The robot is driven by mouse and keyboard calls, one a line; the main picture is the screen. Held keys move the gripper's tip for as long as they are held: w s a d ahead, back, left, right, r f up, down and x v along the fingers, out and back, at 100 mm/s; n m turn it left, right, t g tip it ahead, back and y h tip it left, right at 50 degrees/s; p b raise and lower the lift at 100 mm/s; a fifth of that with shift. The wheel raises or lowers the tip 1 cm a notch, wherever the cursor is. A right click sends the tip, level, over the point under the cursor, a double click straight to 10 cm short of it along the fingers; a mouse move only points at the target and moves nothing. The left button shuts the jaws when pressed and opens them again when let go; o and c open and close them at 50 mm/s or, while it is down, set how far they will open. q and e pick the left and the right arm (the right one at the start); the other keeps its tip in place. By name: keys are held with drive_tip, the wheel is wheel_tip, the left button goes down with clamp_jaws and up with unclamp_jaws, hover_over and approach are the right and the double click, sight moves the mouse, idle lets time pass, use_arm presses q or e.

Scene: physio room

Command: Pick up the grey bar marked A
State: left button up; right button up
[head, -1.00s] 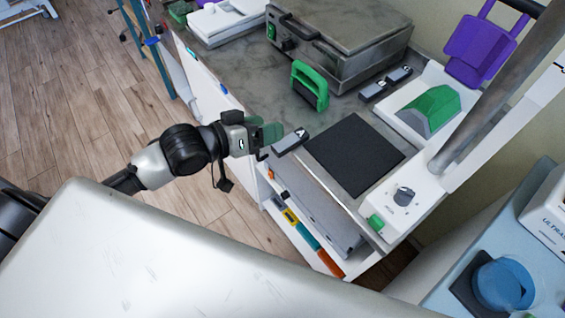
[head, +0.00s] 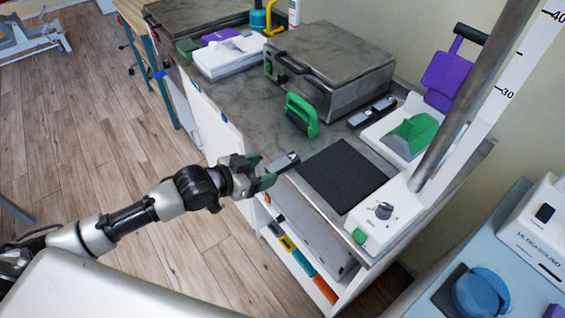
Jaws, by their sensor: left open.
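A small grey bar (head: 284,162) with a dark front face lies at the left edge of the worktop, beside the black mat. Two similar grey bars, a nearer one (head: 359,118) and a farther one (head: 384,104), lie in line farther back. I cannot read a letter on any bar. My left gripper (head: 263,172) is open, with green finger pads, at the near left end of the edge bar. The pads partly overlap that end in the picture; I cannot tell whether they touch it. My right gripper is not in view.
The black mat (head: 341,176) lies right of the edge bar. A green handle (head: 302,115) stands behind it, before a large grey metal box (head: 330,70). A white device with a knob (head: 383,212) and a slanted pole stand at right. Shelves sit below the worktop.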

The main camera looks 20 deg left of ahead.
sight(273, 168)
use_arm(q)
drive_tip(key=x, duration=0.3)
drive_tip(key=shift+w+d+f, duration=0.1)
drive_tip(key=shift+d, duration=0.1)
drive_tip(key=shift+c, duration=0.2)
drive_tip(key=c, duration=1)
